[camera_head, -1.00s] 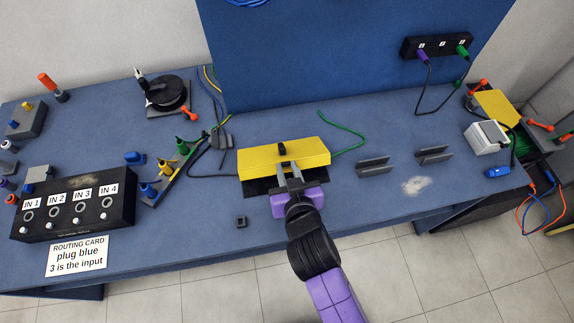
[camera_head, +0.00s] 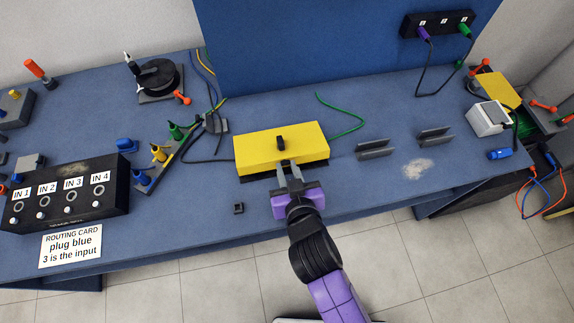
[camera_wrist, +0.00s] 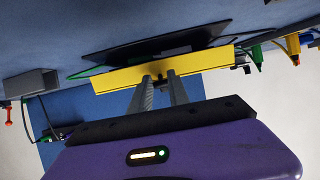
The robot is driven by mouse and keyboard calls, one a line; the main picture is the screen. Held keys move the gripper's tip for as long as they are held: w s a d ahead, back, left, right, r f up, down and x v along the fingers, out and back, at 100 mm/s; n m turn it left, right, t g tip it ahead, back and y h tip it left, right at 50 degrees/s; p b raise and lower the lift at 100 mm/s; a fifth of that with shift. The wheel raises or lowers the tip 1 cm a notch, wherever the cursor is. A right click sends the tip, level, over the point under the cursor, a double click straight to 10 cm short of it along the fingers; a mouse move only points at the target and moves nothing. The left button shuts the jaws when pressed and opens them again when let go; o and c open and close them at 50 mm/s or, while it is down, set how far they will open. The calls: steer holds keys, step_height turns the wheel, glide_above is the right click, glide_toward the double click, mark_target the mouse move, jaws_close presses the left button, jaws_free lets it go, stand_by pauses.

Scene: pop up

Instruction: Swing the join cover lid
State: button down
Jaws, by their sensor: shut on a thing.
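The yellow join cover lid (camera_head: 255,148) lies over its black base at the middle of the bench, with a small dark knob (camera_head: 281,143) on top. Only a thin dark strip of the base (camera_head: 258,177) shows below the lid's front. My gripper (camera_head: 289,170) is at the lid's front edge, shut on it. In the wrist view, the two grey fingers (camera_wrist: 159,78) reach the lid's yellow edge (camera_wrist: 118,78), with a black panel (camera_wrist: 150,46) beyond. The fingers' exact contact is hard to see.
The input box (camera_head: 68,192) and routing card (camera_head: 70,245) are to the left. Coloured plugs on a strip (camera_head: 160,160) stand between box and lid. A green cable (camera_head: 345,118) runs behind the lid. Grey slotted holders (camera_head: 375,149) stand to its right. A small dark block (camera_head: 238,208) lies front left.

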steer(key=shift+s+d+f+b, duration=0.1)
steer(key=shift+s+f+b, duration=0.2)
steer(key=shift+f, duration=0.3)
steer(key=shift+s+d+f+b, duration=0.1)
steer(key=shift+s+f+b, duration=0.2)
steer(key=shift+f, duration=0.4)
steer(key=shift+s+f+b, duration=0.1)
steer(key=shift+f+b, duration=0.35)
steer(key=c, duration=1.2)
jaws_free()
steer(key=shift+o, duration=0.2)
steer(key=shift+r, duration=0.1)
